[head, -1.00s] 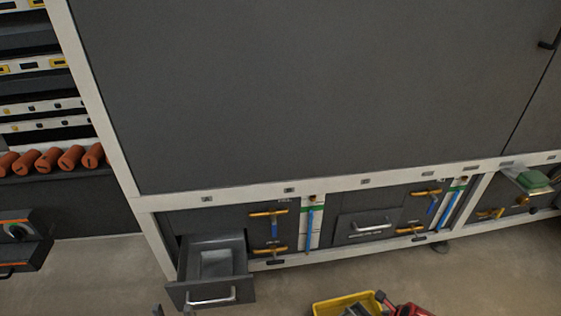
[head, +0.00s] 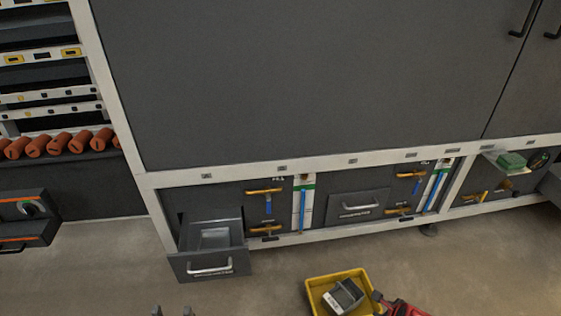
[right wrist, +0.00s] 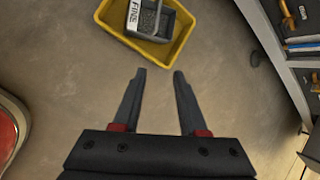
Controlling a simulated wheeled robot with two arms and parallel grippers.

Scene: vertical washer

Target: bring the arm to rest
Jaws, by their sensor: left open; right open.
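My left gripper (head: 172,311) shows only its two dark fingertips at the bottom edge of the head view. They are apart with nothing between them, below the open drawer (head: 209,266). My right gripper (right wrist: 159,75) is open and empty in the right wrist view, its two dark fingers spread over bare floor. A yellow tray (right wrist: 112,27) holding a grey box (right wrist: 151,20) with a "FINE" label lies beyond the fingertips. In the head view a red and dark part, which seems to be my right gripper (head: 381,304), shows beside the yellow tray (head: 316,296).
A large dark cabinet (head: 300,80) with a white frame fills the back. Its open drawer juts out at lower left. Hand tools hang on the low panels. Orange rolls (head: 60,145) lie on a shelf at left. Bare floor (head: 270,280) lies between drawer and tray.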

